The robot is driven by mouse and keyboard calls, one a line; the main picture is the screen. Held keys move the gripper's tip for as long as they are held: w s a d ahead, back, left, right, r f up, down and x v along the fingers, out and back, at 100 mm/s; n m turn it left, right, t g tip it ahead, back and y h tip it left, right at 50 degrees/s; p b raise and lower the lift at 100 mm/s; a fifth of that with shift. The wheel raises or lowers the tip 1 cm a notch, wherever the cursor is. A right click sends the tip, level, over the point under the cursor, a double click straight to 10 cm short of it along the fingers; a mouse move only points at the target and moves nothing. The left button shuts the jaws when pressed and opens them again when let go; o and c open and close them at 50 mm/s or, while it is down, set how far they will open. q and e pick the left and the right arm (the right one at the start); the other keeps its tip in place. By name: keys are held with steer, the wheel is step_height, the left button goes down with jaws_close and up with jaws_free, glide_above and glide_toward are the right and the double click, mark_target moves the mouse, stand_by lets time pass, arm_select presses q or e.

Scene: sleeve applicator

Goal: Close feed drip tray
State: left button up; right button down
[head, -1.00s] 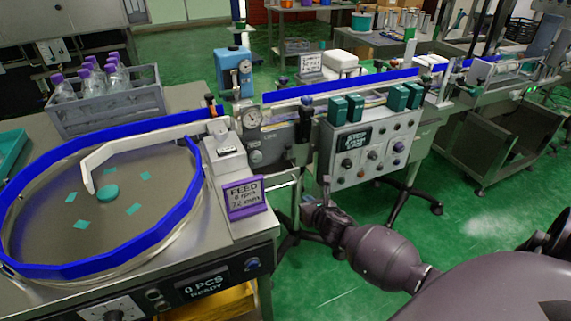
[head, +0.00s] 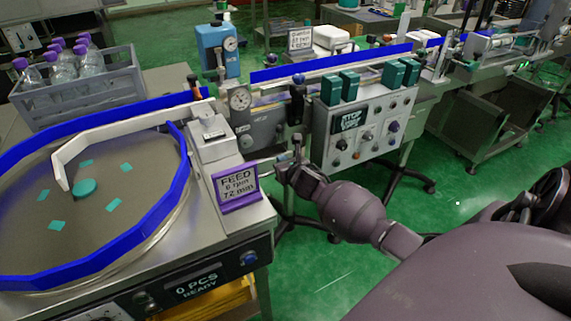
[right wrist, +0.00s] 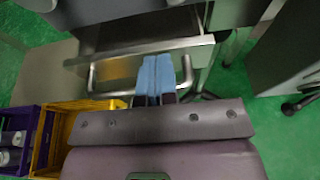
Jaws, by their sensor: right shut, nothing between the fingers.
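In the right wrist view, a metal tray front (right wrist: 120,62) with a U-shaped handle (right wrist: 187,72) lies in front of my right gripper (right wrist: 153,62). Its two blue fingers are shut, side by side and empty. They lie over the middle of the handle and reach the tray front; I cannot tell whether they touch it. In the head view, my right gripper (head: 287,163) is beside the right end of the feed table (head: 215,240), just right of the purple-framed FEED sign (head: 237,187). The tray is mostly hidden there. My left gripper is not in view.
A yellow crate (right wrist: 68,128) and a purple crate with bottles (right wrist: 17,135) stand low on the left in the wrist view. A control box with a STOP sign (head: 350,120) stands behind my right gripper. Green floor (head: 300,255) is clear in front.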

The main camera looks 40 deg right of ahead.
steer(key=shift+w+d+f, duration=0.1)
steer(key=shift+w+d, duration=0.05)
steer(key=shift+w, duration=0.4)
steer(key=shift+w, duration=0.1)
steer(key=shift+w+d+b, duration=0.15)
steer(key=shift+w, duration=0.45)
steer(key=shift+w+d+b, duration=0.15)
steer(key=shift+w, duration=0.45)
